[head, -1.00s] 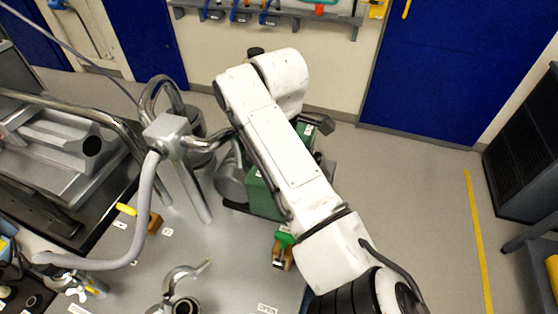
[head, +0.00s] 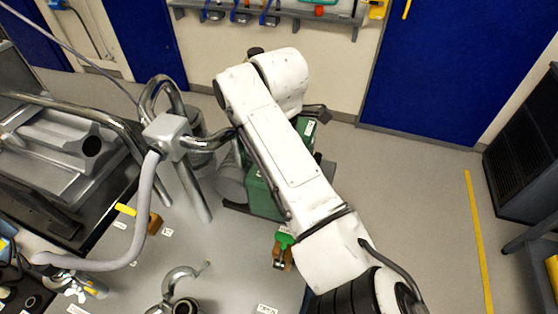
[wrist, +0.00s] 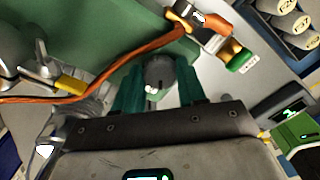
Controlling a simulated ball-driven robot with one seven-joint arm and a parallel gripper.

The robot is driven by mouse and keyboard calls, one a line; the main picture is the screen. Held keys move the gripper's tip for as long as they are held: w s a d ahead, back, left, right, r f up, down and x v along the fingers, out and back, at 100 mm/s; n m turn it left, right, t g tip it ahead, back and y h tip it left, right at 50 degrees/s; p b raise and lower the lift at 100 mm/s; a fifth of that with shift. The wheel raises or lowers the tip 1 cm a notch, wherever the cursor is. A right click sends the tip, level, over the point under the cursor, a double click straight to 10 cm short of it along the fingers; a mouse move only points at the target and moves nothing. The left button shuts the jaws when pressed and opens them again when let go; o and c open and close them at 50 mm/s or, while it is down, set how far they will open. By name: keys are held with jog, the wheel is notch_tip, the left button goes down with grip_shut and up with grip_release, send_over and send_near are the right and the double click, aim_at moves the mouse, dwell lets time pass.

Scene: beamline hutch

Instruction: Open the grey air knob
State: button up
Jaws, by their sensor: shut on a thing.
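In the wrist view, the grey air knob (wrist: 159,70) is a dark round knob with a small pale part at its near edge. My gripper (wrist: 160,86) has its two teal fingers on either side of the knob and is shut on it. The knob's underside and stem are hidden. In the head view, my white arm reaches over a green box-shaped unit (head: 262,197) and hides most of it. The knob cannot be made out clearly in the head view.
In the wrist view, an orange hose (wrist: 110,87) runs left of my fingers, and a brass fitting with a green handle (wrist: 240,60) lies to the right. In the head view, bent steel pipes with a square block (head: 166,134) stand left of my arm. Grey floor (head: 410,200) is open to the right.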

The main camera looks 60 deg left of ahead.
jog(key=o, duration=1)
jog(key=shift+o, duration=0.2)
notch_tip(320, 180, up, 11)
jog(key=b, duration=0.1)
jog(key=shift+f, duration=0.1)
